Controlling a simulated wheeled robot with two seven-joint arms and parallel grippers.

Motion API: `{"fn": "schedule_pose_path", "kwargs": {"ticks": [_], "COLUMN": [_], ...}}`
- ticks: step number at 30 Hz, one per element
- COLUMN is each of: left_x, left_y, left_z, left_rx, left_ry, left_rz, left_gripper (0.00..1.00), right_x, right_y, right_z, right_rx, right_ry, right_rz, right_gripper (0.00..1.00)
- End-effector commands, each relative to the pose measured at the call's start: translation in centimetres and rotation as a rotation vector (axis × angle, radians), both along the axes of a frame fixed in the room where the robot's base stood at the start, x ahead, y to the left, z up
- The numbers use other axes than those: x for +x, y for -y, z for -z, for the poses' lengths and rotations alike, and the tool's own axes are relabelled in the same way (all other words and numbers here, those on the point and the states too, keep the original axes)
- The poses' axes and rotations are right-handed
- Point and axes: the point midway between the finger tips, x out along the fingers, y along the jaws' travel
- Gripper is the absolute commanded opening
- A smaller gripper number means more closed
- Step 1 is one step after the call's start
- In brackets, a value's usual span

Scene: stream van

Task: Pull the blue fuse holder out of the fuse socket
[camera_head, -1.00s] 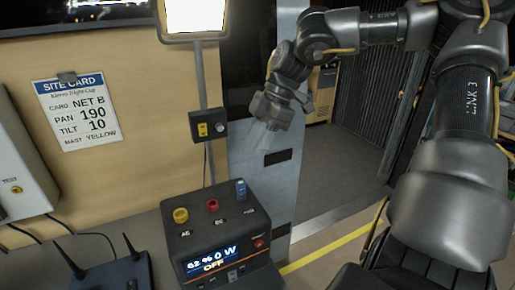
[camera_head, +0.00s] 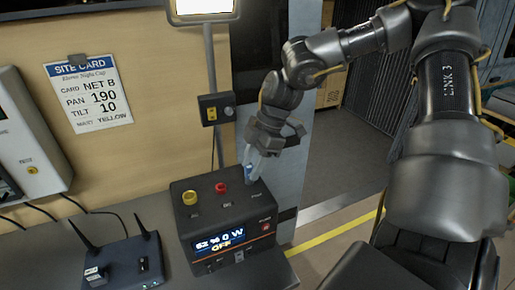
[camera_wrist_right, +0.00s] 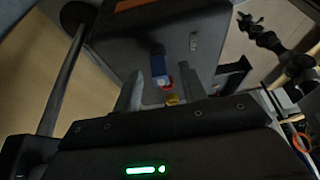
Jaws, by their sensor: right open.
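The blue fuse holder (camera_head: 249,172) stands at the back right of the top of the black power box (camera_head: 207,222). It also shows in the right wrist view (camera_wrist_right: 159,66), between the two fingers. My right gripper (camera_head: 254,168) is open, with its pale fingertips down around the holder or just beside it; whether they touch it I cannot tell. The wrist view shows the right gripper (camera_wrist_right: 162,92) with a finger on each side of the holder. The fuse socket under the holder is hidden. My left gripper is not in view.
A yellow knob (camera_head: 190,198) and a red knob (camera_head: 221,188) stand on the box left of the holder. A router with antennas (camera_head: 123,262) sits at the left. A lamp pole (camera_head: 212,75) with a switch box (camera_head: 216,109) rises behind. Open floor lies to the right.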

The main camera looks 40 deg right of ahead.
Motion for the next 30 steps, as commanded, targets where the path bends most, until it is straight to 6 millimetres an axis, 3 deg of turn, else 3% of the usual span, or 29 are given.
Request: {"fn": "schedule_pose_path", "kwargs": {"ticks": [12,22,23,24,27,30], "left_x": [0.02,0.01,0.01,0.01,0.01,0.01], "left_y": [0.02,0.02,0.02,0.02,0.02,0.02], "left_z": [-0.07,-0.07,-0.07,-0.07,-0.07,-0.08], "left_rx": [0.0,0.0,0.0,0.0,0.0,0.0], "left_ry": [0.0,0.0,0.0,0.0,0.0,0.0], "left_rz": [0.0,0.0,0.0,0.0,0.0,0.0], "left_gripper": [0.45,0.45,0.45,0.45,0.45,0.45], "right_x": [0.1,0.12,0.12,0.12,0.12,0.12], "right_y": [-0.33,-0.31,-0.32,-0.31,-0.31,-0.3], "right_z": [0.75,0.72,0.71,0.72,0.72,0.71], "right_rx": [0.001,0.001,0.001,0.001,0.001,0.001], "right_ry": [0.002,0.002,0.002,0.002,0.001,0.001], "right_rz": [-0.001,-0.001,-0.001,-0.001,0.0,0.0], "right_gripper": [0.42,0.0,0.0,0.12,0.0,0.0]}}
